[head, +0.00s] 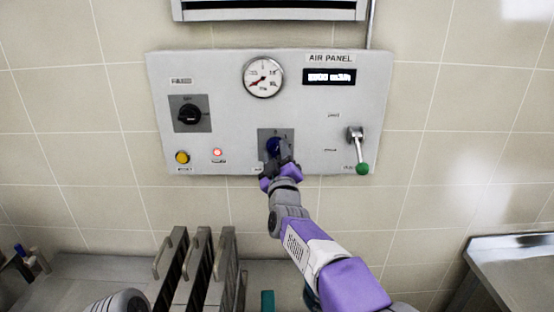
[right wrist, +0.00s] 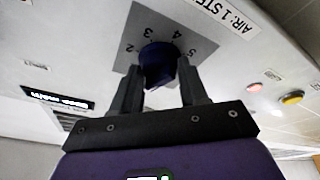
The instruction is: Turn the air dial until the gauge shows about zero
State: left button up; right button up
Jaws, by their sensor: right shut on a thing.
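The air dial is a dark blue knob on a grey square plate; it shows in the head view (head: 274,147) and in the right wrist view (right wrist: 158,62). Numbers are printed around it on the plate. My right gripper (head: 280,165) is shut on the air dial, one finger on each side in the right wrist view (right wrist: 160,85). The round white gauge (head: 263,77) is above the dial on the panel, with a red needle pointing to the lower left. Its scale numbers are too small to read surely. My left gripper is not in view.
The grey air panel (head: 230,115) also carries a black rotary switch (head: 190,115), a yellow button (head: 182,157), a lit red lamp (head: 217,152), a digital display (head: 329,76) and a green-knobbed lever (head: 358,150). Dark racks with handles (head: 200,265) stand below left. A metal counter (head: 515,262) is at right.

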jog(key=m+h, duration=0.1)
jog(key=m, duration=0.2)
jog(key=shift+a+f+m, duration=0.1)
jog(key=shift+m, duration=0.3)
jog(key=m+h, duration=0.2)
jog(key=m, duration=0.1)
jog(key=shift+m, duration=0.4)
jog(key=m+h+p, duration=0.1)
jog(key=m+h, duration=0.1)
jog(key=m, duration=0.2)
jog(key=shift+a+m, duration=0.15)
jog(key=shift+m, duration=0.15)
jog(key=shift+a+r+m+g+h+p, duration=0.1)
jog(key=shift+m+g+h+p, duration=0.25)
jog(key=shift+m, duration=1.1)
jog(key=shift+r+m+g+h+p, duration=0.15)
jog(key=shift+m+h+p, duration=0.3)
jog(key=shift+m, duration=1)
jog(key=shift+f+h, duration=0.1)
jog(key=shift+h, duration=0.2)
jog(key=o, duration=1)
jog(key=shift+o, duration=0.2)
jog(key=b+v, duration=0.1)
jog(key=v, duration=0.6)
jog(key=shift+s+b, duration=0.3)
jog(key=shift+b, duration=0.05)
